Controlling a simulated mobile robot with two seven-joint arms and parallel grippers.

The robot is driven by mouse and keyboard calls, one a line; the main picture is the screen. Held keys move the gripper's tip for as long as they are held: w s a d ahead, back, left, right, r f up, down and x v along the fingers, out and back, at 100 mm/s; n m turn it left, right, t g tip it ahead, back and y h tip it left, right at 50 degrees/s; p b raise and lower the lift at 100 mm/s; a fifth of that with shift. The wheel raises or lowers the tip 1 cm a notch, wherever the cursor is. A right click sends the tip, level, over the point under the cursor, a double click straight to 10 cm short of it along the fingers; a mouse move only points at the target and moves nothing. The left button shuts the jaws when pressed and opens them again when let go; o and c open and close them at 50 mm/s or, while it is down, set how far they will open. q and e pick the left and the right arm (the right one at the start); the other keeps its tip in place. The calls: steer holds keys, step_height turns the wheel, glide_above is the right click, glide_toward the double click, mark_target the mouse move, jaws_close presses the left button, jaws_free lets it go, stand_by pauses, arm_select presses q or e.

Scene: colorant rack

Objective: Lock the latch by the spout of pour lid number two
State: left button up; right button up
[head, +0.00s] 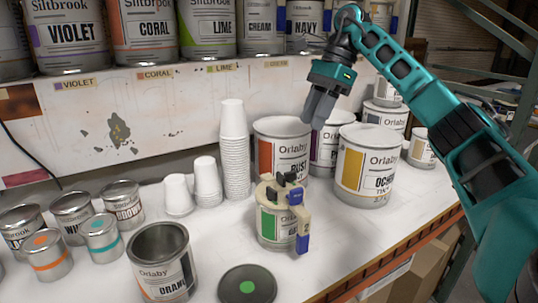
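A pour lid (268,184) with a cream rim sits on a small can with a green label (268,222) at the front middle of the table. Dark latch-like parts (271,194) stand up on its top. A blue piece (295,196) and a cream arm with a blue end (302,241) are at its right side. No number is readable on the lid. My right gripper (318,122) points down above the cans behind the lid, apart from it and holding nothing visible. Its fingers overlap in this view, so their opening is unclear. My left gripper is out of view.
The Rust can (266,150), a purple-label can (325,155) and the Ochre can (352,180) stand behind and right. Stacked white cups (236,150) are to the left. An open can (160,262) and a dark disc with a green dot (247,286) are in front. Table right of the lid is clear.

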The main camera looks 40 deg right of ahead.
mark_target(289, 172)
steer(key=b+x, duration=0.2)
steer(key=x, duration=0.9)
steer(key=shift+w+f+b, duration=0.1)
steer(key=shift+f+b, duration=0.2)
steer(key=shift+b, duration=0.05)
steer(key=shift+w+a+f, duration=0.1)
steer(key=shift+a+f, duration=0.1)
steer(key=shift+f, duration=0.25)
steer(key=shift+c, duration=0.6)
jaws_close()
